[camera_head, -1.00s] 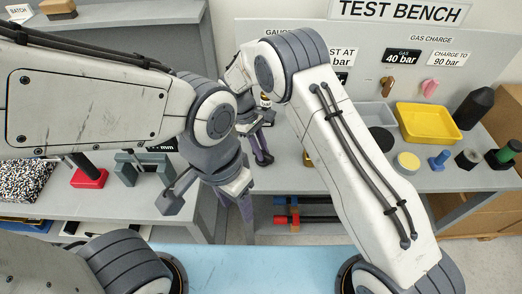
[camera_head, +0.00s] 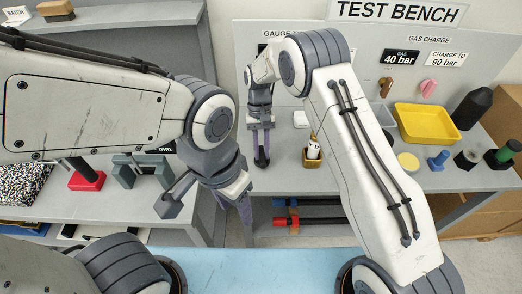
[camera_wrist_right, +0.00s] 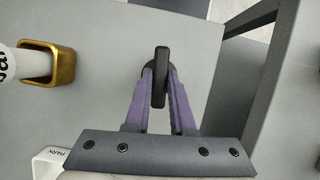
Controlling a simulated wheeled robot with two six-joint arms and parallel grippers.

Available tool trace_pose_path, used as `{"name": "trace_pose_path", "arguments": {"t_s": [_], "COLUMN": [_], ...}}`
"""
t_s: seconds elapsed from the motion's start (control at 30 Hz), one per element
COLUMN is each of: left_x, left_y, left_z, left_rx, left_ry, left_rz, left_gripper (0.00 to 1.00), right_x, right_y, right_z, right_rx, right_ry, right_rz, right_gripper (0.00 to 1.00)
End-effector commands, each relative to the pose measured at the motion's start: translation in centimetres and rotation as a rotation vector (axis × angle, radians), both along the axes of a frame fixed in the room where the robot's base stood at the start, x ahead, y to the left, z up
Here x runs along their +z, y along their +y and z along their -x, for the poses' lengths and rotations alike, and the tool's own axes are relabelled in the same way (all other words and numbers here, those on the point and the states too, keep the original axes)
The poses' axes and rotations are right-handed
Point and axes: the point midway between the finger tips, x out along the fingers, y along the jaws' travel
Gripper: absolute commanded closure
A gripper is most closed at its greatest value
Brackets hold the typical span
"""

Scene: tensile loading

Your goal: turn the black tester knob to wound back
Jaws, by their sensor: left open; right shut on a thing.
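The black tester knob (camera_wrist_right: 160,78) shows in the right wrist view as an upright bar over a round dark base on the grey bench. My right gripper (camera_wrist_right: 160,95) is shut on this bar, one purple finger on each side. In the head view my right gripper (camera_head: 261,150) points down at the bench's left end, with the black knob (camera_head: 261,162) at its fingertips. How far the knob is turned I cannot tell. My left gripper (camera_head: 245,212) is open and empty, low in front of the gap between the benches.
A white cylinder (camera_head: 313,147) stands in a gold square holder (camera_head: 312,161) right of my right gripper. A white piece marked PARK (camera_wrist_right: 62,160) lies near it. A yellow tray (camera_head: 427,122) and several small parts are farther right.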

Motion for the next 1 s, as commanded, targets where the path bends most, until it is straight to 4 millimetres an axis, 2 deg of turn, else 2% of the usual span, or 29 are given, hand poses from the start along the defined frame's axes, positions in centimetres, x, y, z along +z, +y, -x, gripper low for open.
{"name": "trace_pose_path", "arguments": {"t_s": [0.3,0.8,0.83,0.87,0.9,1.0], "left_x": [0.02,0.02,0.02,0.02,0.02,0.01], "left_y": [0.0,0.0,0.0,0.0,0.0,0.0], "left_z": [0.0,0.0,0.0,0.0,0.0,0.0], "left_rx": [0.0,0.0,0.0,0.0,0.0,0.0], "left_ry": [0.0,0.0,0.0,0.0,0.0,0.0], "left_rz": [0.0,0.0,0.0,0.0,0.0,0.0], "left_gripper": [0.47,0.47,0.47,0.47,0.47,0.47], "right_x": [0.06,0.04,0.04,0.03,0.03,0.02], "right_y": [-0.04,-0.05,-0.05,-0.06,-0.06,-0.06], "right_z": [-0.05,-0.03,-0.03,-0.03,-0.03,-0.03], "right_rx": [-0.103,-0.121,-0.121,-0.121,-0.12,-0.119], "right_ry": [-0.002,-0.001,-0.001,-0.001,-0.001,-0.001], "right_rz": [-0.002,-0.001,-0.001,-0.001,0.0,0.0], "right_gripper": [1.0,1.0,0.66,0.55,0.47,0.47]}}
